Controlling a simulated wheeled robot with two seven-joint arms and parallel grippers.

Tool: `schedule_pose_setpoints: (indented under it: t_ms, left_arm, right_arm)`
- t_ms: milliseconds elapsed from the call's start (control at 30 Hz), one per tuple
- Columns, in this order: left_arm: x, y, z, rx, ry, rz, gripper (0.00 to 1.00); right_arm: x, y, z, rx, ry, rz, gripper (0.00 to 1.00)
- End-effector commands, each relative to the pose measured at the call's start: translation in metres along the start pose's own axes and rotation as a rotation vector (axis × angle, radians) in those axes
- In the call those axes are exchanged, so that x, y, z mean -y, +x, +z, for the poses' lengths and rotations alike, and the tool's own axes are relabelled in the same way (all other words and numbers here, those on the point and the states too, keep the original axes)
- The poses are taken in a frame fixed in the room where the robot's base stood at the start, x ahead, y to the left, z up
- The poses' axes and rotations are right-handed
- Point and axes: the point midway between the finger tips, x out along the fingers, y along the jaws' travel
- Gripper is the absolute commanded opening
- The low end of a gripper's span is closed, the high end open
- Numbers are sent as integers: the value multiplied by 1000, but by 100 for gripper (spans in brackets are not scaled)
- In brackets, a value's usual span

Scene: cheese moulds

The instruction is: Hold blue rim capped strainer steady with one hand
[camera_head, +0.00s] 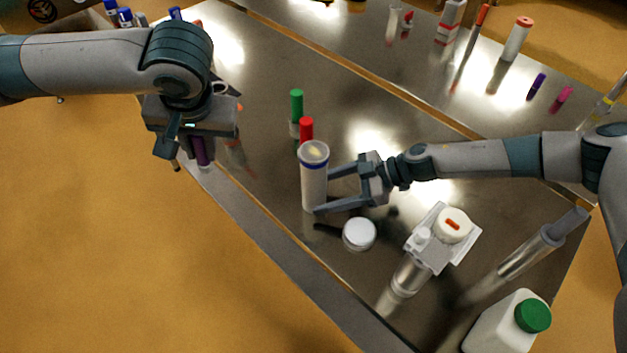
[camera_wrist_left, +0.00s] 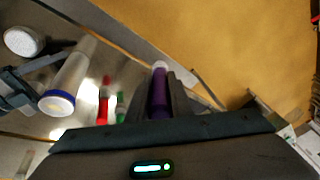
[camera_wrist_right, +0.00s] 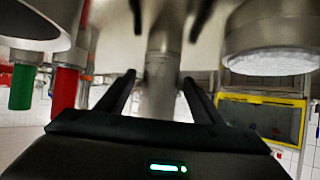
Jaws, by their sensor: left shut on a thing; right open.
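The blue rim capped strainer (camera_head: 314,187) stands upright on the metal table, a pale cylinder with a blue band under its cap. It also shows in the left wrist view (camera_wrist_left: 73,78). My right gripper (camera_head: 318,192) is open beside it, with its fingers reaching in from the right near the strainer's body. I cannot tell whether they touch it. In the right wrist view a blurred grey cylinder (camera_wrist_right: 160,75) shows between the fingers; its identity is unclear. My left gripper (camera_head: 199,140) is shut on a purple tube (camera_wrist_left: 160,95), above the table's left edge.
Green-capped (camera_head: 296,100) and red-capped (camera_head: 306,128) tubes stand close behind the strainer. A white round lid (camera_head: 359,233) is near its front right. A white device (camera_head: 440,236) and a green-capped bottle (camera_head: 500,325) stand at the front right. Table left of the strainer is fairly clear.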

Motion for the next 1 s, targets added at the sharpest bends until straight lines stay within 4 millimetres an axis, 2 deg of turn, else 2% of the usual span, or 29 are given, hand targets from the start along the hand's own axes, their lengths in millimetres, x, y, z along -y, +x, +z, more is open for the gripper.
schedule_pose_setpoints:
  t_ms: [233,633,667,767,1000]
  left_arm:
    - [1,-4,-1,0,0,0,0]
    - [1,-4,-1,0,0,0,0]
    - [1,-4,-1,0,0,0,0]
    - [1,-4,-1,0,0,0,0]
    - [1,-4,-1,0,0,0,0]
  right_arm:
    - [0,18,0,0,1,0,61]
    - [0,22,0,0,1,1,61]
    - [0,22,0,0,1,1,56]
    - [0,22,0,0,1,1,33]
    - [0,21,0,0,1,1,33]
